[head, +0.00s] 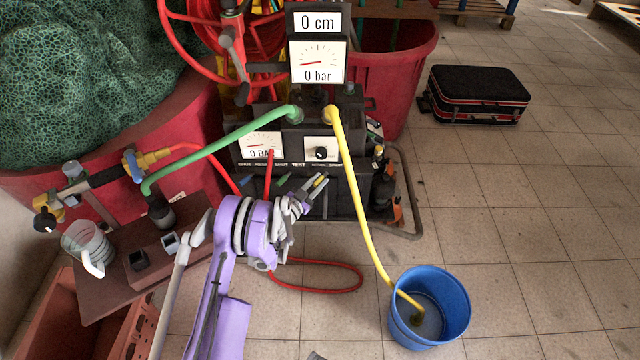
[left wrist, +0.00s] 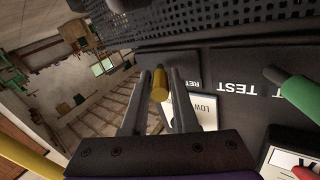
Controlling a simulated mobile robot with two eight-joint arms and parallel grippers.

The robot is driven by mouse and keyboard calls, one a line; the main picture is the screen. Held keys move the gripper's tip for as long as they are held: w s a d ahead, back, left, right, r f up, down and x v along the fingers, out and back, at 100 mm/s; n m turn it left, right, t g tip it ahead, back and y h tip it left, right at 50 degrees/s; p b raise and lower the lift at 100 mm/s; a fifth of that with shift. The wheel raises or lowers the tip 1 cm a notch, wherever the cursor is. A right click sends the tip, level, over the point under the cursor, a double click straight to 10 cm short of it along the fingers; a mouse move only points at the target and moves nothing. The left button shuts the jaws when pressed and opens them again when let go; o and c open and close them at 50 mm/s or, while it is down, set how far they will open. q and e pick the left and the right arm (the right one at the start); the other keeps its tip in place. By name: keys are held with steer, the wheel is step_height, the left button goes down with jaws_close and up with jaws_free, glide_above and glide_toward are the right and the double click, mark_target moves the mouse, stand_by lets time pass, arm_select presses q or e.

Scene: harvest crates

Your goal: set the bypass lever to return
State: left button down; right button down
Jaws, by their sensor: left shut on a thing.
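The grey pump unit (head: 262,180) stands in the middle of the head view with a row of small levers along its front. My left gripper (head: 316,186) is at that front, shut on a yellow-tipped lever (left wrist: 159,86), probably the bypass lever. In the left wrist view the yellow tip sits between the two fingers (left wrist: 157,98). The labels TEST (left wrist: 236,87) and a partly hidden one starting RET are on the panel beside it. I cannot tell the lever's exact setting.
A green lever (left wrist: 302,97) is close by on the panel. A green hose (head: 215,150) and a yellow hose (head: 350,180) leave the unit; the yellow one ends in a blue bucket (head: 462,305). A red hose loop lies on the floor.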

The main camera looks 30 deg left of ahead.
arm_select(q)
steer(key=c, duration=0.7)
jaws_free()
steer(key=s, duration=0.7)
steer(key=s+a+p, duration=0.1)
steer(key=s, duration=0.2)
steer(key=shift+s, duration=0.4)
